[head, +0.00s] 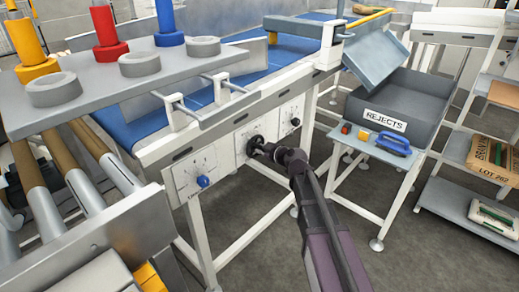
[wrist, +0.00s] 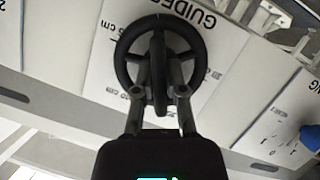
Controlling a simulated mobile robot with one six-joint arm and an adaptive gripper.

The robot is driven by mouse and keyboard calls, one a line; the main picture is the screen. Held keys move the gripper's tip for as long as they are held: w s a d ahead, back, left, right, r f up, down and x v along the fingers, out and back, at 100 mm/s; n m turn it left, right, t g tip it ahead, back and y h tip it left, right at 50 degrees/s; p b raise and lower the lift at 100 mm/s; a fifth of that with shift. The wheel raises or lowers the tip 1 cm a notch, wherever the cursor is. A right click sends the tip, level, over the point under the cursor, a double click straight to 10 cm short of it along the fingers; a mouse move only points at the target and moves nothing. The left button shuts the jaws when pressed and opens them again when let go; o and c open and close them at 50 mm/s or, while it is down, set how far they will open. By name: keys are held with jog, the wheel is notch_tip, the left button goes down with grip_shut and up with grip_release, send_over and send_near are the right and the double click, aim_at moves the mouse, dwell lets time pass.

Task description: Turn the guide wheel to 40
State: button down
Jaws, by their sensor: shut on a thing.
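The guide wheel is a black handwheel (wrist: 122,50) on a white panel lettered "GUIDES" (wrist: 196,18), with a cm scale around it. In the wrist view it fills the upper middle. My gripper (wrist: 159,88) is shut on the wheel, with its two fingers reaching onto its lower part. In the head view my gripper (head: 272,152) is at the middle panel under the conveyor. There the wheel (head: 255,143) is partly covered by my gripper. Part of the scale is hidden, and I cannot read the wheel's setting.
A panel with a blue knob (head: 203,181) is to the left, and one with a dark knob (head: 295,122) is to the right. A side table with a blue-handled tool (head: 394,144) and a grey REJECTS bin (head: 408,100) stand right. Open floor lies below.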

jog(key=m+g+y, duration=0.1)
jog(key=m+g, duration=0.1)
jog(key=m, duration=0.1)
jog(key=shift+w+d+p, duration=0.1)
jog(key=shift+d+p, duration=0.1)
jog(key=shift+p, duration=0.15)
jog(key=shift+f+m+g+y, duration=0.1)
jog(key=shift+m+g+y, duration=0.65)
jog(key=shift+m, duration=0.85)
jog(key=c, duration=0.7)
grip_release()
